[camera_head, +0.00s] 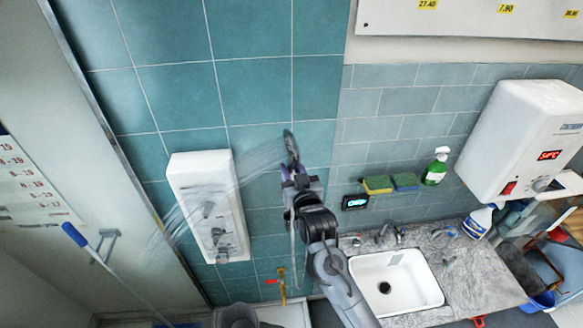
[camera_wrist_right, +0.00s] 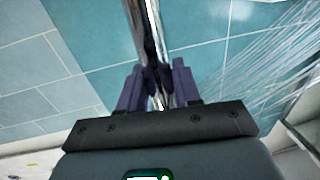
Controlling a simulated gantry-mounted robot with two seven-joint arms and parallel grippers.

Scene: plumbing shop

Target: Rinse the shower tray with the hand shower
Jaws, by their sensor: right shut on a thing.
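My right gripper (camera_head: 296,183) is raised in front of the teal tiled wall and shut on the hand shower (camera_head: 290,146). The hand shower's dark, narrow head points up above the fingers. Water sprays from it to the left and down, across the white wall panel. In the right wrist view the shiny handle of the hand shower (camera_wrist_right: 148,35) stands between the purple fingers (camera_wrist_right: 155,88), with water streaks at right. A pale surface (camera_head: 285,315) at the bottom edge may be the shower tray; most of it is out of view. My left gripper is not in view.
The white shower panel (camera_head: 208,225) stands on the wall left of my gripper. A brass tap with a red handle (camera_head: 281,284) is below. A sink (camera_head: 398,283) in a stone counter, sponges (camera_head: 378,184), a green spray bottle (camera_head: 436,168) and a white heater (camera_head: 525,140) are at right.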

